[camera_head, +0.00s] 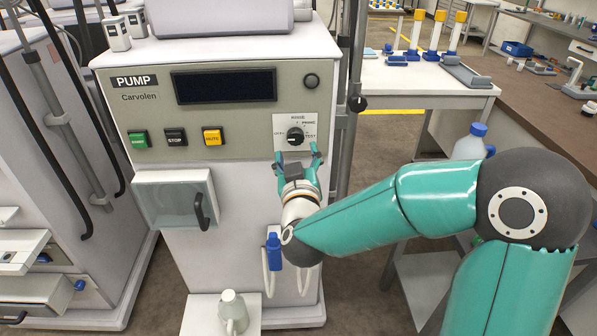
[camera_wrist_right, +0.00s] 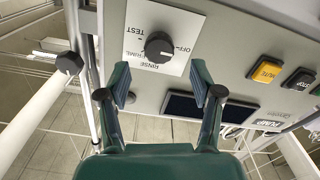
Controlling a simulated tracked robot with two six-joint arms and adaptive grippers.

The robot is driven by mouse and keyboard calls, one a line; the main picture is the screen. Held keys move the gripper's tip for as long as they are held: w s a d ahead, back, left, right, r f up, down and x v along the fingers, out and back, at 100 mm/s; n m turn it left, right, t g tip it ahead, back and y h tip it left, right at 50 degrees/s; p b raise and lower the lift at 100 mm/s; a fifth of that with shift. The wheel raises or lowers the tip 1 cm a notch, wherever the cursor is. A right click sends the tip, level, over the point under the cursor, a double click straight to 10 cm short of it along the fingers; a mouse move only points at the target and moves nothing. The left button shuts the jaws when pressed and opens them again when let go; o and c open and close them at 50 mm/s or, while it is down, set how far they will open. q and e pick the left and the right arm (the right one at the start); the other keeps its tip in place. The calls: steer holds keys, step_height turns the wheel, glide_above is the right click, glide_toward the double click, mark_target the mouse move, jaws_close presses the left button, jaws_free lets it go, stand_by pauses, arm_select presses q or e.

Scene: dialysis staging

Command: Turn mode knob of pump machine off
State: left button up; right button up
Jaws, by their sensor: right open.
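The pump machine (camera_head: 225,122) stands in the middle of the head view, labelled PUMP. Its dark round mode knob (camera_head: 295,136) sits on a white label plate at the right of the front panel. The knob also shows in the right wrist view (camera_wrist_right: 158,47), with printed words around it, OFF and TEST among them. I cannot tell surely which word it points to. My right gripper (camera_head: 298,154) is open just below the knob, its fingers apart and not touching it. In the wrist view the gripper (camera_wrist_right: 160,84) has nothing between its fingers. My left gripper is out of view.
Green, black and yellow buttons (camera_head: 212,137) and a dark display (camera_head: 224,86) share the panel. A clear-fronted box (camera_head: 176,196) with a dark handle juts out below. A pole (camera_head: 350,100) with a black clamp knob (camera_head: 357,103) stands close on the right.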

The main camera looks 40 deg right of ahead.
steer(key=v, duration=0.6)
steer(key=shift+w, duration=0.1)
